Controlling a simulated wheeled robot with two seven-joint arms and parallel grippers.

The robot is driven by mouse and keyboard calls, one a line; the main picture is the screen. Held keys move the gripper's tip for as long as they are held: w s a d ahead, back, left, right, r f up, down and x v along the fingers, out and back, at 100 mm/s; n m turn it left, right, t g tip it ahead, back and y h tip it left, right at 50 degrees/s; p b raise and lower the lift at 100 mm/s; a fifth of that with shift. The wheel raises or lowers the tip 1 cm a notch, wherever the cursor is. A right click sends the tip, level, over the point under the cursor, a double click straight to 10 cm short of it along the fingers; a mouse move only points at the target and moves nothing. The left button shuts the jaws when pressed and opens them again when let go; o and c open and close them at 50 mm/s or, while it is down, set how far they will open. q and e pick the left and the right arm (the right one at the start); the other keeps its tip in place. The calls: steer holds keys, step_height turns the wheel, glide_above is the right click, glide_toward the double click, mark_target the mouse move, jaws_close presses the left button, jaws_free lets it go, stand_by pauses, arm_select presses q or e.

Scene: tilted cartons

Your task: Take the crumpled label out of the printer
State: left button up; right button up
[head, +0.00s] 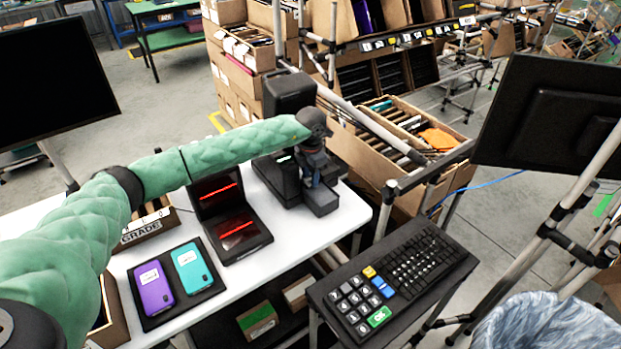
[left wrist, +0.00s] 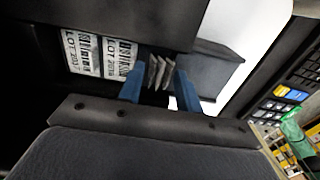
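The dark printer (head: 272,177) stands at the far right end of the white table, and its dark housing (left wrist: 225,62) fills much of the left wrist view. The crumpled label (left wrist: 158,72) is a small grey-white pleated piece at the printer's opening. My left gripper (left wrist: 160,88) has its two blue fingers on either side of it, with narrow gaps showing, so it looks open around the label. Flat printed labels (left wrist: 100,54) marked LOT lie left of the fingers. In the head view, my left gripper (head: 313,177) points down at the printer, and the crumpled label cannot be made out. My right gripper is not in view.
A scanner stand with red lines (head: 232,222) and a tray with purple and teal phones (head: 178,282) share the white table (head: 275,262). A keypad (head: 392,283) stands front right. A monitor (head: 548,115) and a bin with a bluish liner (head: 548,325) are at the right.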

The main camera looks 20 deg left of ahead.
arm_select(q)
steer(key=shift+f, duration=0.1)
steer(key=c, duration=0.6)
